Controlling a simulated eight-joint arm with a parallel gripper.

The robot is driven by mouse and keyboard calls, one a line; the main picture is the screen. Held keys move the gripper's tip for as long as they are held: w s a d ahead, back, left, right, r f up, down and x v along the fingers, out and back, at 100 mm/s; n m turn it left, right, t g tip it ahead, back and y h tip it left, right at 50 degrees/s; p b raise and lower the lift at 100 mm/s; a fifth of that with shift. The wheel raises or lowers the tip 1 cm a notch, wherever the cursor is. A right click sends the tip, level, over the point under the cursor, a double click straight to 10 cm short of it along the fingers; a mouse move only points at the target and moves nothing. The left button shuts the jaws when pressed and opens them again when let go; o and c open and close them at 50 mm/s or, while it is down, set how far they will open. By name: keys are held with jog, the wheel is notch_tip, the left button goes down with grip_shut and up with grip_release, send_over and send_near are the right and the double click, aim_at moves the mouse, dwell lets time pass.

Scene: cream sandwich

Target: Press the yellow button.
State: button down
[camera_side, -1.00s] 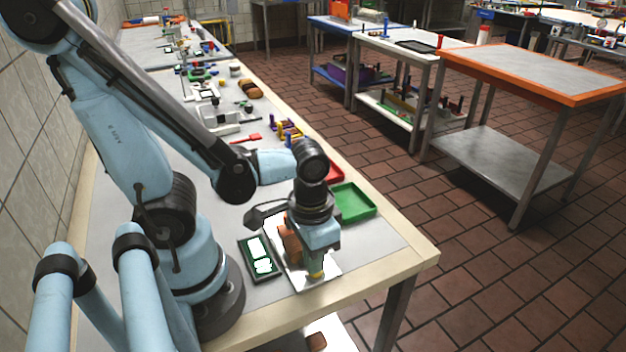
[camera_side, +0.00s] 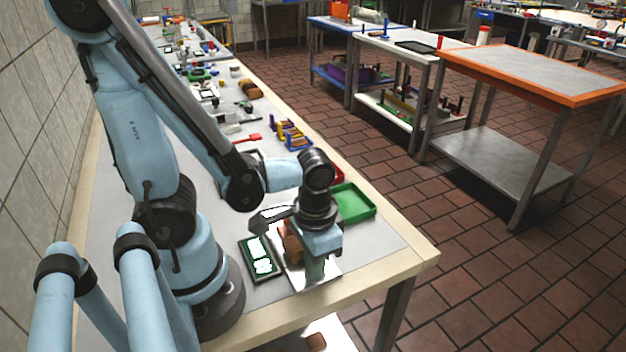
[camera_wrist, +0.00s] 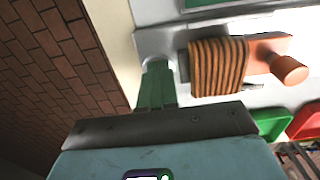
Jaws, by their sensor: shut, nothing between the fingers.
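The yellow button does not show in either view now; my fingertips may hide it. My gripper (camera_side: 316,279) points down at the near end of a shiny metal plate (camera_side: 299,284) on the table. Its green fingers are shut with nothing between them. In the wrist view the fingertips (camera_wrist: 157,66) reach a pale round spot at the plate's edge, beside a brown ribbed block (camera_wrist: 218,66). I cannot tell whether they touch it.
An orange-brown knobbed part (camera_wrist: 286,68) adjoins the ribbed block. A dark green panel with white displays (camera_side: 260,258) lies left of the plate. A green tray (camera_side: 355,204) and red tray (camera_side: 338,173) stand behind. The table's front edge is close.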

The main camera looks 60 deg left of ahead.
jog(key=shift+f, duration=0.1)
notch_tip(320, 180, up, 8)
dwell(1.0)
dwell(0.6)
